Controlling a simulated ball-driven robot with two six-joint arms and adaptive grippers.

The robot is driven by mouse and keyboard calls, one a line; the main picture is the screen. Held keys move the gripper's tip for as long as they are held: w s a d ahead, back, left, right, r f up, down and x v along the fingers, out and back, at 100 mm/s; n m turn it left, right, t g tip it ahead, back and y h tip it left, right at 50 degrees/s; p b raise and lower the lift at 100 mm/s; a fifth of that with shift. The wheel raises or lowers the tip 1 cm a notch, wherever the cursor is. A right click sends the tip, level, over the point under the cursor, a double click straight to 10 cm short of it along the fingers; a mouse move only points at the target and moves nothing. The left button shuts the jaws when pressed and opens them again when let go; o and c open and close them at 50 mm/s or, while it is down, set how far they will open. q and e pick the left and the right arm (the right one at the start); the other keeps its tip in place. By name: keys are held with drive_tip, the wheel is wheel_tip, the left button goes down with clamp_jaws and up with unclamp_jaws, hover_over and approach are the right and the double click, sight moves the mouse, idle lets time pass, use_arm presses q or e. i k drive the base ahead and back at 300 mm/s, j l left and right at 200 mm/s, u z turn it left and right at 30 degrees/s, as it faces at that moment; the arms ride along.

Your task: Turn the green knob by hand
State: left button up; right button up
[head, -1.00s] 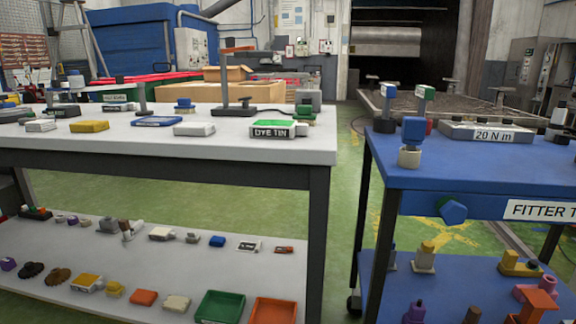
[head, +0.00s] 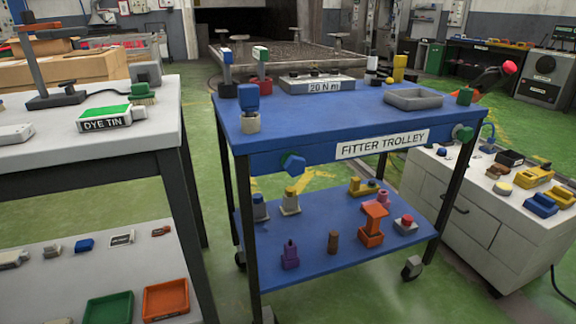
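A green knob (head: 465,133) sticks out from the front edge of the blue fitter trolley (head: 352,122), at its right end, right of the "FITTER TROLLEY" label (head: 383,144). A small green block (head: 464,96) stands on the trolley top above the green knob. Neither of my grippers is in view, and nothing touches the green knob.
A white workbench (head: 60,150) stands at left, with a gap of green floor before the trolley. A white drawer cabinet (head: 460,205) stands close to the trolley's right side, near the green knob. A red-ended dark lever (head: 492,78) rises behind the trolley's right corner.

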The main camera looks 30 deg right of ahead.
sight(463, 134)
drive_tip(key=z, duration=1.25)
